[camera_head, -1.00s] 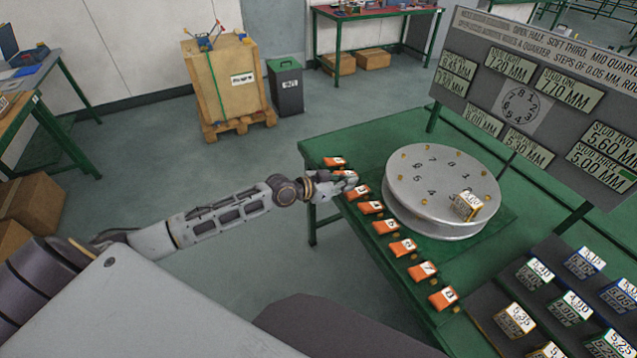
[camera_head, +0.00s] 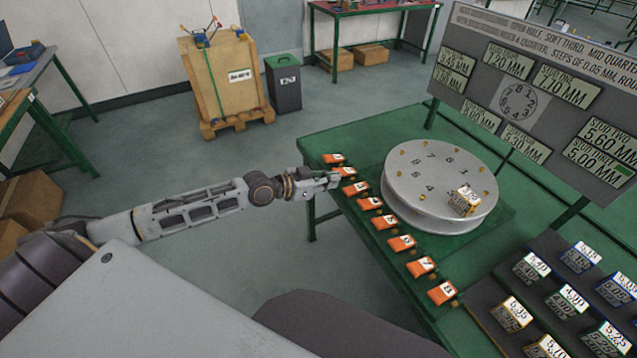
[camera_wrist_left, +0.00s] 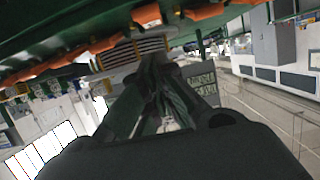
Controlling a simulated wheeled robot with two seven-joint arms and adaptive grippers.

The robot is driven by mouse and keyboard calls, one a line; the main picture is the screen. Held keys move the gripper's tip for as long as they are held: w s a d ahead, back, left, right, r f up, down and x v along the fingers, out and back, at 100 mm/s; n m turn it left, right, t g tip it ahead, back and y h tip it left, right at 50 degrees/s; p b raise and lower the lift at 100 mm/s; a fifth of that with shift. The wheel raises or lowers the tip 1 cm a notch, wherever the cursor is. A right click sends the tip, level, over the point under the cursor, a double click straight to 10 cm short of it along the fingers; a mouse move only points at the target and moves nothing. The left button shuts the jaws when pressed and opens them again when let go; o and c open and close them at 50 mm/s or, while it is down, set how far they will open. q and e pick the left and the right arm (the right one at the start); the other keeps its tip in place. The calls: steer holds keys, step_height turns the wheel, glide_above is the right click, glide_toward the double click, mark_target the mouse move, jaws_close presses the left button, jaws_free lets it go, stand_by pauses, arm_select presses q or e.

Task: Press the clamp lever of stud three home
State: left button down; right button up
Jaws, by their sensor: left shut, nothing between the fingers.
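Orange clamp levers with white number tags line the table's left edge. Counting from the far end, the third lever (camera_head: 356,187) lies just right of my left gripper. The second lever (camera_head: 346,172) is close above and right of the fingertips. My left gripper (camera_head: 332,180) is shut and empty, beside the table edge, seemingly apart from the levers. In the left wrist view its closed fingers (camera_wrist_left: 155,65) point toward the table, with orange levers (camera_wrist_left: 146,14) along the top. Whether the third lever is fully down cannot be told. My right gripper is out of view.
A round grey numbered disc (camera_head: 438,205) stands right of the levers, with a small marked block (camera_head: 465,200) on it. A dark tray of labelled blocks (camera_head: 487,318) is at lower right. A sign board (camera_head: 545,105) stands behind.

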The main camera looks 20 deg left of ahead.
arm_select(q)
steer(key=shift+v, duration=2.1)
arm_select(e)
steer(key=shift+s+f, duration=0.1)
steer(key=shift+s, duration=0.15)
arm_select(q)
steer(key=shift+s+f, duration=0.1)
steer(key=shift+f, duration=0.05)
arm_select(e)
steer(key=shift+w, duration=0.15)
